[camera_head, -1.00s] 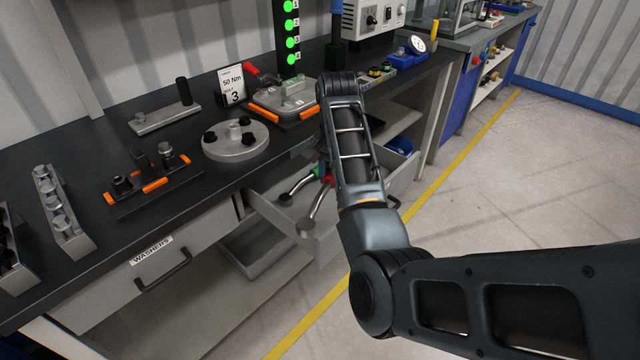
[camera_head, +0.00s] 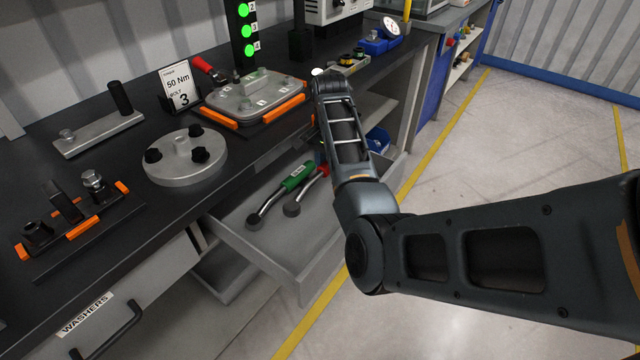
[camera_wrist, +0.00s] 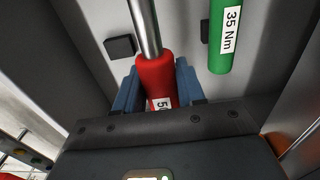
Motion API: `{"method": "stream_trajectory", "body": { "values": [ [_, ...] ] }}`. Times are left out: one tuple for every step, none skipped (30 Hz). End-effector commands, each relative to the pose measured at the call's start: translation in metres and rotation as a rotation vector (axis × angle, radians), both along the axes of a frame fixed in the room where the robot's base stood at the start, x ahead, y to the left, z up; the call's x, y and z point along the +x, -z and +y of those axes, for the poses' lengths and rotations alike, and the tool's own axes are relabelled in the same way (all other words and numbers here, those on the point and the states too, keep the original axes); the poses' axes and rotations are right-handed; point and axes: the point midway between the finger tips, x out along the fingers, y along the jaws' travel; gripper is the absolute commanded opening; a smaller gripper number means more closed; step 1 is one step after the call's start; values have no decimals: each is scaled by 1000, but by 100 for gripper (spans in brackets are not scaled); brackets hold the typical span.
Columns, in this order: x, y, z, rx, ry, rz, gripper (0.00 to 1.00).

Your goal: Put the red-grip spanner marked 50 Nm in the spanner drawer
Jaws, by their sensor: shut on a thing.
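The spanner drawer (camera_head: 258,238) is pulled out under the bench. The red-grip spanner (camera_head: 307,190) is over or in it, its steel head toward the drawer's left part; I cannot tell whether it touches the floor. In the wrist view, my gripper (camera_wrist: 157,85) is shut on the red grip (camera_wrist: 154,72), with blue fingers on both sides and a label starting "50" partly hidden. A green-grip spanner (camera_head: 297,177) lies beside it in the drawer; its grip reads 35 Nm in the wrist view (camera_wrist: 219,38). My arm hides the gripper in the head view.
On the bench above stand a card (camera_head: 179,86) reading 50 Nm, bolt 3, a plate fixture with orange clamps (camera_head: 287,106), another red-handled tool (camera_head: 207,68) and a round flange (camera_head: 186,160). The closed washers drawer (camera_head: 125,290) is at left. The floor at right is clear.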

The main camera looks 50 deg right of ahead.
Motion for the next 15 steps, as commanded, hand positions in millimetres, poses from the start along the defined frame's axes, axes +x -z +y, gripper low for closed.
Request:
{"method": "stream_trajectory", "body": {
  "values": [
    [0,6,0,1,0,0,0],
    [0,10,0,1,0,0,0],
    [0,13,0,0,0,-1,0],
    [0,15,0,0,1,-1,0],
    [0,17,0,0,1,-1,0],
    [0,19,0,0,1,-1,0],
    [0,21,0,0,1,-1,0],
    [0,23,0,-1,1,-1,0],
    [0,26,0,0,1,-1,0],
    [0,30,0,0,1,0,0],
    [-1,34,0,1,1,1,0],
    [0,40,0,1,1,1,0],
    [0,44,0,1,1,1,0],
    [0,48,0,1,1,1,0],
    [0,52,0,1,1,0,0]
  ]
}}
